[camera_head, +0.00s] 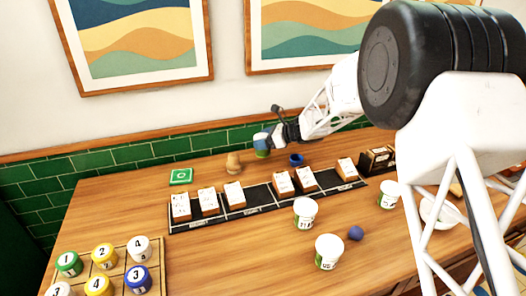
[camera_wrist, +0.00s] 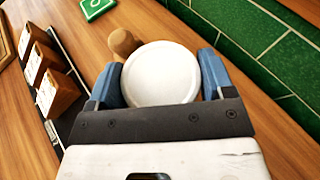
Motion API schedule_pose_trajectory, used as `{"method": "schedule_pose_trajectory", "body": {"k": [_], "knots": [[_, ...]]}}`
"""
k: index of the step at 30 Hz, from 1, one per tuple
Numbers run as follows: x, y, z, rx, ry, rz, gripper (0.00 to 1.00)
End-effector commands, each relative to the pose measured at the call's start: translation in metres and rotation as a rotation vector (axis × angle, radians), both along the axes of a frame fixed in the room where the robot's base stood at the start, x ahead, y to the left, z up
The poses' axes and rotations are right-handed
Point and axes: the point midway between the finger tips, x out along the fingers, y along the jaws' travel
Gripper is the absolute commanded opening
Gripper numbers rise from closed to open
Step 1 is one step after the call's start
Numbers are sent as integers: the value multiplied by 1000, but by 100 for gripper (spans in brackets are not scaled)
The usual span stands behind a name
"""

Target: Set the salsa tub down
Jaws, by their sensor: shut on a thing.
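My gripper (camera_head: 268,140) is at the back of the wooden table, beside the green-tiled wall. In the wrist view, its two blue fingers (camera_wrist: 160,68) are shut on the sides of a tub with a round white lid (camera_wrist: 161,84). In the head view this tub (camera_head: 262,152) shows a green side and is partly hidden by the fingers. It looks upright. Its label cannot be read, and I cannot tell whether its base touches the table. A green square with a white mark (camera_head: 181,176) lies to its left, also seen in the wrist view (camera_wrist: 95,6).
A wooden turned piece (camera_head: 233,163) stands close left of the held tub. A small blue cup (camera_head: 296,160) is to its right. A black rack (camera_head: 240,209) with carded wooden blocks lies in front. White tubs (camera_head: 305,212) and a blue ball (camera_head: 355,233) stand nearer. Numbered jars fill a tray (camera_head: 170,243).

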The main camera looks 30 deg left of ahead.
Motion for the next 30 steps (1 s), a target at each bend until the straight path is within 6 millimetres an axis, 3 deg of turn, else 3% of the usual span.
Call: {"method": "schedule_pose_trajectory", "body": {"k": [10, 22, 30], "knots": [[0, 0, -3, 0, 0, 0, 44], [0, 0, -45, 0, 1, 0, 44], [0, 0, -49, 1, -1, 0, 44]]}}
